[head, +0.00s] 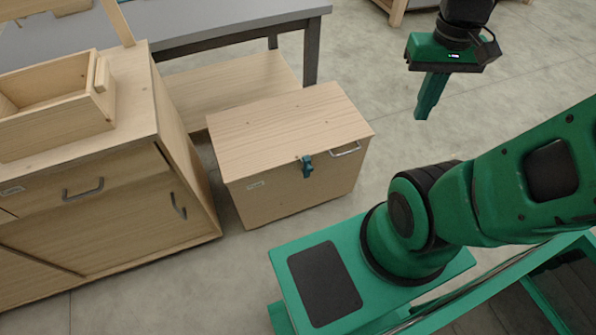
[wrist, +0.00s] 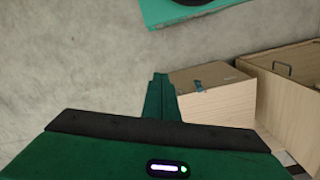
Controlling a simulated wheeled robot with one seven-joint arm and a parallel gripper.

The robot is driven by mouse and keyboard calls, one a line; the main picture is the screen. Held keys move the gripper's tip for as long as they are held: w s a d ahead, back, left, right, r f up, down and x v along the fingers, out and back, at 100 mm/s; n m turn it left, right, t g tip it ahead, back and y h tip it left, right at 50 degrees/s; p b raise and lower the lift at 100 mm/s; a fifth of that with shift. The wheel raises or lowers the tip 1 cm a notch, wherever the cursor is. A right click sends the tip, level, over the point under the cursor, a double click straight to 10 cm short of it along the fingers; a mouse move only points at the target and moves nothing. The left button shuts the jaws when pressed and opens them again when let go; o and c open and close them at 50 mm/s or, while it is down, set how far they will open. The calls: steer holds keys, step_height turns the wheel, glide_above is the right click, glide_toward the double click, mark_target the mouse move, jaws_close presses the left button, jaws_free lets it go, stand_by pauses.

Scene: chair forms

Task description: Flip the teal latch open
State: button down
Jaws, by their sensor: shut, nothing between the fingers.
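The teal latch (head: 307,167) is a small piece on the front of a closed wooden chest (head: 285,125), at the top edge of the front face near its middle. It hangs down across the seam between lid and body. In the wrist view the latch (wrist: 198,86) is small, on the chest (wrist: 220,100) right of my fingers. My gripper (head: 424,112) is green, at the upper right of the head view, above the floor and apart from the chest. Its fingers (wrist: 158,80) are shut and hold nothing.
A metal handle (head: 345,149) sits on the chest front, right of the latch. A wooden cabinet (head: 110,210) with an open wooden box (head: 50,105) on top stands to the left. A grey-topped table (head: 225,22) is behind the chest. The floor (head: 390,95) right of the chest is clear.

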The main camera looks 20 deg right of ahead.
steer(key=w+a+f+n+h, duration=0.2)
steer(key=w+a+f+n, duration=0.4)
steer(key=w, duration=0.3)
steer(key=w+a+f+n+h, duration=0.2)
steer(key=w+a+f+n, duration=0.2)
steer(key=w+f+n, duration=0.3)
steer(key=w+a+f+n+t+h, duration=0.1)
steer(key=a+f+n, duration=0.5)
steer(key=a+f, duration=0.2)
steer(key=w+a+f+n+t+h, duration=0.1)
steer(key=a+f+n, duration=0.5)
steer(key=a+f, duration=0.3)
step_height(320, 180, down, 4)
steer(key=shift+w+f+h, duration=0.2)
steer(key=shift+f+h, duration=0.05)
steer(key=shift+h, duration=0.05)
steer(key=d+r+x, duration=0.1)
steer(key=d+x, duration=0.1)
steer(key=x, duration=1)
steer(key=shift+w+d, duration=0.4)
